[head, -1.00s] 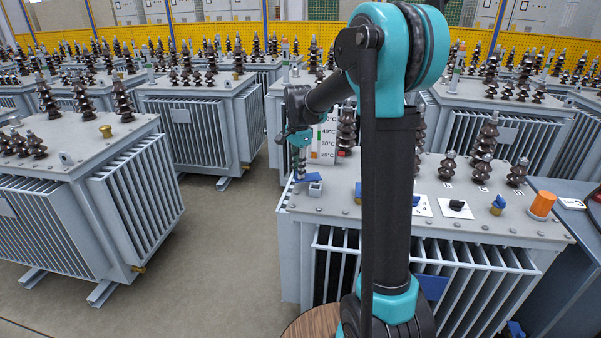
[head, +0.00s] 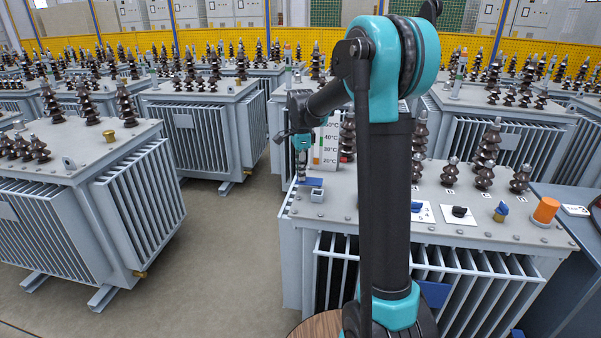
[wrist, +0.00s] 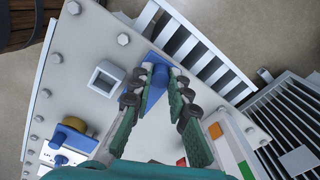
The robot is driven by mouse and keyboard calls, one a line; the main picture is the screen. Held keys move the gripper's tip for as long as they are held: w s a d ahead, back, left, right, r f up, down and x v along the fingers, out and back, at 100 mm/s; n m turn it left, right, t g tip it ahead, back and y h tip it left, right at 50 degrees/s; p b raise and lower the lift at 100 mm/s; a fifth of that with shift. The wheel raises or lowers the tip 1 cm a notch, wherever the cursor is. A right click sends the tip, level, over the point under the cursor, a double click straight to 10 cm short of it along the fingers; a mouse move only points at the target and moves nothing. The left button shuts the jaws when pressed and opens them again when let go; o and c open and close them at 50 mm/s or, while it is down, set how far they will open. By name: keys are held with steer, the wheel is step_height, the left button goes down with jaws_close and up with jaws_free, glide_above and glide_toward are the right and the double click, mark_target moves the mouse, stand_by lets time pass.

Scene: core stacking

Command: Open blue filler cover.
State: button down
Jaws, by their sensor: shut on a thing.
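The blue filler cover (wrist: 157,80) is a flat blue plate with a round blue knob. In the wrist view it lies between the fingertips of my gripper (wrist: 157,76), which is shut on the knob. The square grey filler neck (wrist: 104,78) is beside the cover, with its opening uncovered. In the head view the cover (head: 312,182) lies low behind the filler neck (head: 317,195), at the left end of the transformer top (head: 345,205). My gripper (head: 301,168) points down there; its fingertips are small and partly hidden.
A temperature gauge panel (head: 327,142) stands close right of my gripper. Brown insulators (head: 484,175), a black knob (head: 460,211) and an orange cylinder (head: 546,209) stand farther right. Another transformer (head: 75,180) is at left, across a clear floor aisle (head: 235,240).

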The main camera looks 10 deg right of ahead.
steer(key=c, duration=1.4)
jaws_free()
steer(key=shift+c, duration=0.2)
steer(key=shift+r, duration=0.15)
step_height(320, 180, up, 12)
